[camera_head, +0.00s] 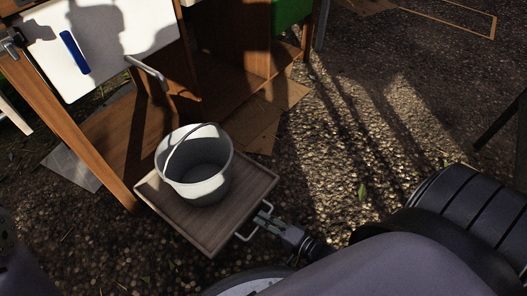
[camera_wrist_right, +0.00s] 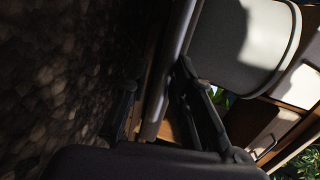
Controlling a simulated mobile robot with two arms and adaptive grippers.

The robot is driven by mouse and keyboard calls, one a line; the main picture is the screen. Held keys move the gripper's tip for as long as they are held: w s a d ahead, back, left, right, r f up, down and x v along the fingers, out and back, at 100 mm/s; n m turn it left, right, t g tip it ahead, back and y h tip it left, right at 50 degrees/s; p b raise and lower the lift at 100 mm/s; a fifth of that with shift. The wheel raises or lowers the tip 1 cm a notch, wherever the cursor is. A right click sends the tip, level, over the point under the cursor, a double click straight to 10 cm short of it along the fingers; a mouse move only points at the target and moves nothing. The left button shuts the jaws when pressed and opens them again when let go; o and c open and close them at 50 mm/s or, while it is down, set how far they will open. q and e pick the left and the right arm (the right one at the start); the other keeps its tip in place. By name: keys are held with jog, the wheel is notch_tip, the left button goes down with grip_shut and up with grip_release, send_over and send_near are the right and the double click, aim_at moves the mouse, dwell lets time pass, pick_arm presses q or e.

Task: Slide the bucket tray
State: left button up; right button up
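The bucket tray (camera_head: 225,232) is a square wooden tray with a pale rim and a metal handle (camera_head: 247,236) on its right side. It sticks out low in front of the wooden stand. A light grey bucket (camera_head: 194,178) stands upright on it; the bucket also shows in the right wrist view (camera_wrist_right: 235,45). My right gripper (camera_head: 264,218) is at the handle. In the right wrist view its fingers (camera_wrist_right: 160,105) are apart, with a bar or tray edge between them; firm contact cannot be made out. I cannot see my left gripper.
The wooden stand (camera_head: 128,135) rises behind and left of the tray, with a white panel (camera_head: 105,35) and a metal bar handle (camera_head: 148,72). A green crate (camera_head: 291,12) is at the top. Gravel ground (camera_head: 350,130) is open to the right.

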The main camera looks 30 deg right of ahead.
jog(key=shift+o, duration=0.6)
jog(key=shift+w, duration=0.15)
jog(key=shift+r, duration=0.15)
jog(key=o, duration=0.5)
notch_tip(320, 180, up, 8)
jog(key=shift+w+f, duration=0.15)
jog(key=shift+r, duration=0.65)
jog(key=c, duration=0.5)
jog(key=shift+r, duration=0.5)
